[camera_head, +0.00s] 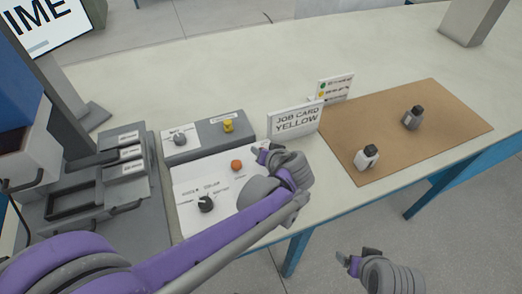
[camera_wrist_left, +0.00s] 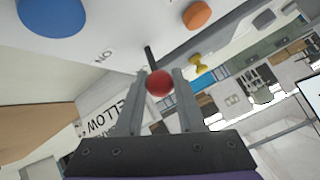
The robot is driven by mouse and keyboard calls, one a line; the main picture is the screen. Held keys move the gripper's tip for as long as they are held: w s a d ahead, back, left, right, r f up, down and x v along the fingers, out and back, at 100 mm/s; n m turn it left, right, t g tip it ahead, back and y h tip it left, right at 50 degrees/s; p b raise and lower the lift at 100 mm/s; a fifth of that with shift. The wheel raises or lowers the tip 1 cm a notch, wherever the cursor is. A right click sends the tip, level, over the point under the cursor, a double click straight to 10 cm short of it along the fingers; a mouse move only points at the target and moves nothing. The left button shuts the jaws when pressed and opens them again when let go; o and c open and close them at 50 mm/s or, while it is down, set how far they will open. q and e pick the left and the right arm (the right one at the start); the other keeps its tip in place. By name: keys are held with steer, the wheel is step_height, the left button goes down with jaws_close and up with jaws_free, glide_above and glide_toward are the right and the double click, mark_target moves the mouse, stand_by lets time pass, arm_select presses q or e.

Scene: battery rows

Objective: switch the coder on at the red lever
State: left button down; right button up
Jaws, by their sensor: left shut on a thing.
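The coder's white panel (camera_head: 212,177) carries a black knob (camera_head: 206,203) and an orange button (camera_head: 237,165). The red lever shows in the left wrist view as a red ball (camera_wrist_left: 159,84) on a dark stem, with an "ON" label on the panel near it. My left gripper (camera_wrist_left: 157,90) is shut on the red lever, its two fingers on either side of the ball. In the head view my left gripper (camera_head: 262,152) is at the panel's right edge and hides the lever. My right gripper (camera_head: 356,257) is low, off the table's front edge; its jaw opening is unclear.
A job card sign reading "YELLOW" (camera_head: 296,121) stands just behind my left gripper. A brown mat (camera_head: 440,125) holds a white bottle (camera_head: 367,157) and a dark bottle (camera_head: 413,117). A grey box with a yellow knob (camera_head: 228,126) is behind the panel. Grey trays (camera_head: 125,160) stand left.

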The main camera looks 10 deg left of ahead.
stand_by(0.4)
arm_select(q)
steer(key=c, duration=0.5)
jaws_free()
steer(key=p+v, duration=0.1)
steer(key=v, duration=1)
steer(key=shift+f, duration=0.15)
steer(key=s+a, duration=0.1)
steer(key=a, duration=0.1)
steer(key=s+a+f+g+h+p, duration=0.1)
steer(key=s+a, duration=0.1)
steer(key=a, duration=0.1)
steer(key=s+a+f+g, duration=0.1)
steer(key=s+a, duration=0.1)
steer(key=shift+s+a+f+m+p, duration=0.25)
steer(key=shift+a+m+p, duration=0.05)
steer(key=shift+p, duration=0.05)
steer(key=s+a+h, duration=0.1)
steer(key=s, duration=0.2)
steer(key=s+a+f+h+p, duration=0.1)
steer(key=s, duration=0.2)
steer(key=s+a+f+g+h+p, duration=0.1)
steer(key=s+a+h, duration=0.1)
steer(key=shift+s+f, duration=0.25)
steer(key=shift+s, duration=0.15)
steer(key=shift+s+f+h, duration=0.15)
steer(key=shift+s+h, duration=0.25)
steer(key=shift+h, duration=0.1)
